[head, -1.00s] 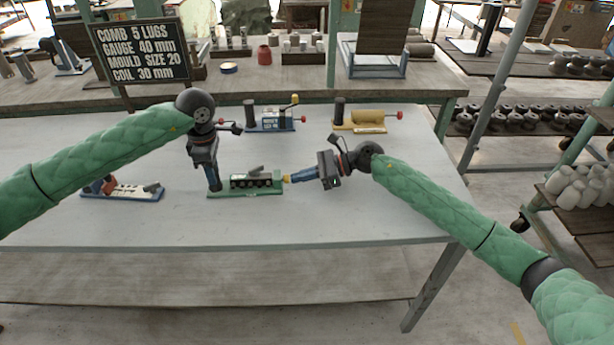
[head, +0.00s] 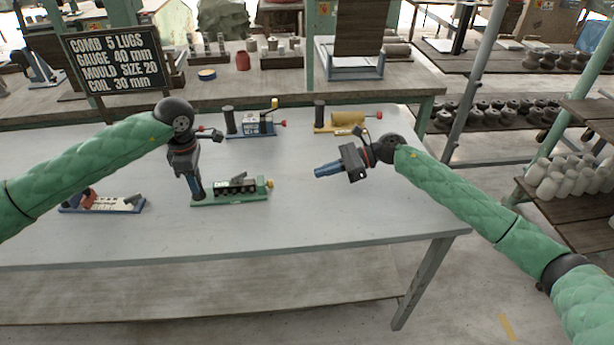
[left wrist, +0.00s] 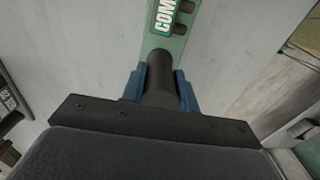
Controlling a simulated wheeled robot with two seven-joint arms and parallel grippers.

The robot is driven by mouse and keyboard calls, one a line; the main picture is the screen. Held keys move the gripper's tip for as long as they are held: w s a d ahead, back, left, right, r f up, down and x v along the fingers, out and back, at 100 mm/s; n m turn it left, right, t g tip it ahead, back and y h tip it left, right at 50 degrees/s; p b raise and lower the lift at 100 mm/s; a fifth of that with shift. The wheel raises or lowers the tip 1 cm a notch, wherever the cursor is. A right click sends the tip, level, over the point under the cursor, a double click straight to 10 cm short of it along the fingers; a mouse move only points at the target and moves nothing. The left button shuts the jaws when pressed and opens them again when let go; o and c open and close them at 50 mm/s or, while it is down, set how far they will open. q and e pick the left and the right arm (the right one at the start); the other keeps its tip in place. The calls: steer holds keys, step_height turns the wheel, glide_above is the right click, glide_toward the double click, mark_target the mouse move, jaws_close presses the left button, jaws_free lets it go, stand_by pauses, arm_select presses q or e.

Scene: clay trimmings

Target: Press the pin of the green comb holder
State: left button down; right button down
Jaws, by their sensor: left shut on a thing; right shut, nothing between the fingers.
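The green comb holder (head: 232,199) lies on the grey table, with a dark lugged comb part (head: 238,187) on it. A yellow pin (head: 270,184) sticks out at its right end. My left gripper (head: 197,197) points down at the holder's left end and is shut on a dark upright post (left wrist: 160,72), which shows between its blue fingers in the left wrist view. The holder's green base (left wrist: 175,35) runs away from it there. My right gripper (head: 317,171) is shut and empty, pointing left, apart from the pin with a clear gap between them.
A blue-based device (head: 252,134) and a yellow one (head: 340,128) stand behind on the table. Another blue-based holder (head: 104,206) lies at left. A black sign (head: 115,62) reads comb 5 lugs, gauge 40 mm, mould size 20, coil 30 mm. The table front is clear.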

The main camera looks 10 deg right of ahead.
steer(key=shift+v, duration=1.2)
arm_select(q)
steer(key=c, duration=1)
jaws_free()
